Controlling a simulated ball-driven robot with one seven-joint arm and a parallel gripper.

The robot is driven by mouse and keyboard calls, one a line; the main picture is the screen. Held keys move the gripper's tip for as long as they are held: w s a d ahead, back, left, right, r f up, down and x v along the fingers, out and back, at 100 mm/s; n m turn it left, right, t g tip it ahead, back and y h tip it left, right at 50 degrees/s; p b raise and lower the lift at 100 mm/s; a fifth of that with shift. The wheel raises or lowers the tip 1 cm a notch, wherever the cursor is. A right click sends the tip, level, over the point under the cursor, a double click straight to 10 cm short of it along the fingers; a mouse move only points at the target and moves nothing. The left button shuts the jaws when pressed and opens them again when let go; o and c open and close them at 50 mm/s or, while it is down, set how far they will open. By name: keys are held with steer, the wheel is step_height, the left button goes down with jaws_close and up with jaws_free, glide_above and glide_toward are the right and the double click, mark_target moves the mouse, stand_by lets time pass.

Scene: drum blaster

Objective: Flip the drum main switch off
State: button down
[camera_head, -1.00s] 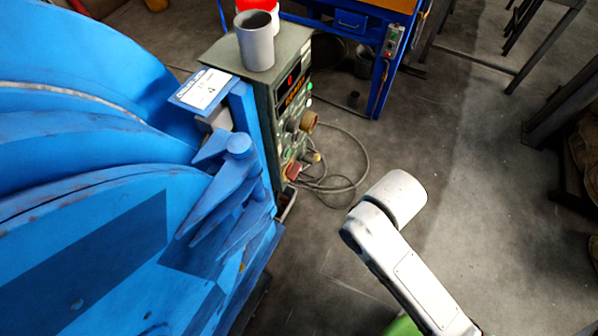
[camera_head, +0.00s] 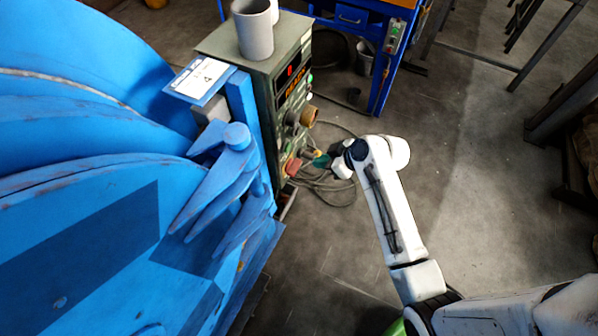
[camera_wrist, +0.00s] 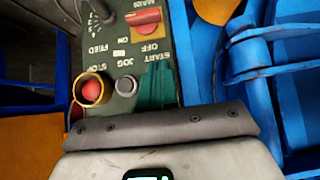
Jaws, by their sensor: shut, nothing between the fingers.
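The main switch is a red handle (camera_wrist: 146,18) on the dark green control panel (camera_wrist: 105,55), beside upside-down MAIN, ON and OFF lettering in the wrist view. I cannot tell which setting it is at. It shows as a small red patch (camera_head: 293,166) low on the panel in the head view. My gripper (camera_wrist: 157,70) has teal fingers that are shut and empty, pointing at the panel just short of the switch in the wrist view. In the head view its teal tip (camera_head: 321,160) is right of the switch, apparently apart from it.
A red button in a yellow collar (camera_wrist: 90,92) and a grey button (camera_wrist: 126,85) are close to my fingers. The blue drum machine (camera_head: 90,200) fills the left. A grey cup (camera_head: 254,30) stands on the control box.

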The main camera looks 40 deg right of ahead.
glide_above(292, 173)
steer(key=s, duration=0.3)
step_height(292, 173, down, 7)
steer(key=shift+w+d+f, duration=0.1)
steer(key=shift+d+f, duration=0.1)
steer(key=shift+f, duration=0.85)
steer(key=shift+w+d+f, duration=0.1)
steer(key=shift+d+f, duration=0.1)
steer(key=shift+f, duration=0.85)
steer(key=shift+f+b, duration=0.1)
steer(key=shift+b, duration=0.35)
steer(key=shift+a+h, duration=0.15)
steer(key=shift+h, duration=0.15)
steer(key=shift+b, duration=0.4)
